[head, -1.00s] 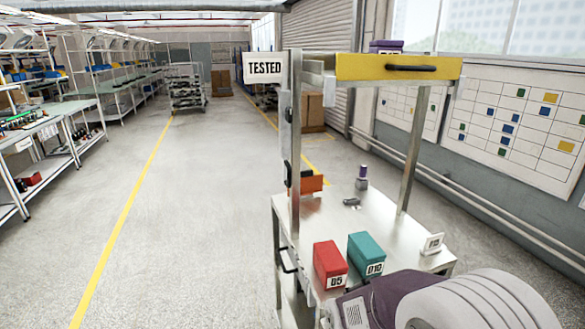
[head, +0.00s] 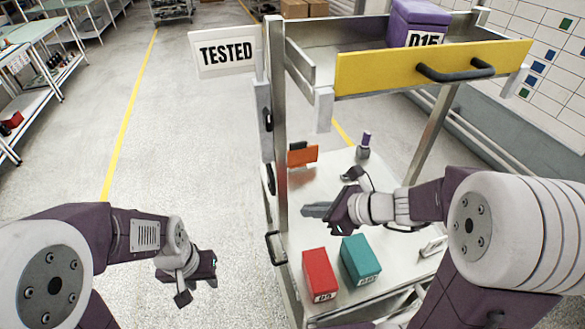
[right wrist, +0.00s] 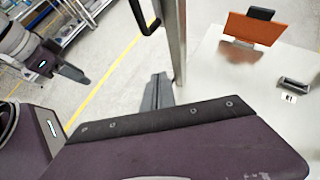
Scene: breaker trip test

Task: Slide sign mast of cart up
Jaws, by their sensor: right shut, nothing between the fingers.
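The cart (head: 430,200) stands right of centre in the head view. A white TESTED sign (head: 228,52) sits at the top of its left post, level with the yellow-fronted drawer (head: 430,67). Dark fittings, one a black grip (head: 267,120), show along the upright mast (head: 280,150) below the sign. My right gripper (head: 318,210) is shut and empty above the worktop, right of the post; its fingertips show in the right wrist view (right wrist: 157,92). My left gripper (head: 200,280) hangs over the floor left of the cart, touching nothing; its jaw state is unclear.
A red box (head: 318,270) and a teal box (head: 360,258) stand on the worktop. An orange holder (head: 303,155) and a purple-capped bottle (head: 364,145) are behind them. A purple box (head: 417,22) sits on top.

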